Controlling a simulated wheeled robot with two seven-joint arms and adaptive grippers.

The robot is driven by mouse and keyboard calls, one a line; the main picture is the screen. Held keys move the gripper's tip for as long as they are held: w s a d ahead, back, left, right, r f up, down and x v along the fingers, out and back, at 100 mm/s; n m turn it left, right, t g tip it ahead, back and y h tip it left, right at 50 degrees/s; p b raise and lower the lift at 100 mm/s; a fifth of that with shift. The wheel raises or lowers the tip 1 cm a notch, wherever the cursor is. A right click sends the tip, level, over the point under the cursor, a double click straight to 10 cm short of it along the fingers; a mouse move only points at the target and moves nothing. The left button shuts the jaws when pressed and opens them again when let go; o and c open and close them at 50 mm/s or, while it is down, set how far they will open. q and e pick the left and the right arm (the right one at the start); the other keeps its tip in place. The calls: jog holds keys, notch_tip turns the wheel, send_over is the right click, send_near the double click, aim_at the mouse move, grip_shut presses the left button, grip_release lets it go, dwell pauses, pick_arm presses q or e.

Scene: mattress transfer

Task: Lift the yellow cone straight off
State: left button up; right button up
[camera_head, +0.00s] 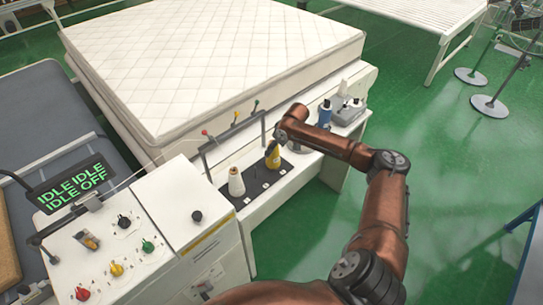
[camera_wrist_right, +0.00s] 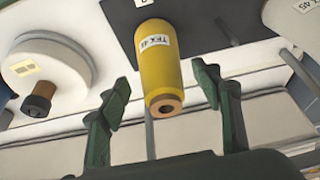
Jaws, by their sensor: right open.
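The yellow cone (camera_head: 272,156) stands on a dark strip of the white machine bench, beside the mattress. In the right wrist view the yellow cone (camera_wrist_right: 160,60) carries a white label and shows a tan end with a hole. My right gripper (camera_head: 284,132) is at the cone's upper end, which it partly hides in the head view. In the wrist view its two green fingers (camera_wrist_right: 164,88) are open, one on each side of the cone, with visible gaps. My left gripper is in neither view.
A white cone (camera_head: 236,182) stands left of the yellow one on the dark strip. A thin frame with colored-tipped guides (camera_head: 234,120) rises behind them. A blue spool (camera_head: 325,113) stands to the right. The control panel (camera_head: 110,250) is at front left.

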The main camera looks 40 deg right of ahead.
jog(key=x, duration=0.3)
jog(key=shift+f, duration=0.45)
jog(key=shift+w+f, duration=0.25)
jog(key=shift+f, duration=0.25)
jog(key=c, duration=0.7)
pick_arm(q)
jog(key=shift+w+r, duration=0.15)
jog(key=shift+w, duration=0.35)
pick_arm(e)
jog(key=c, duration=0.8)
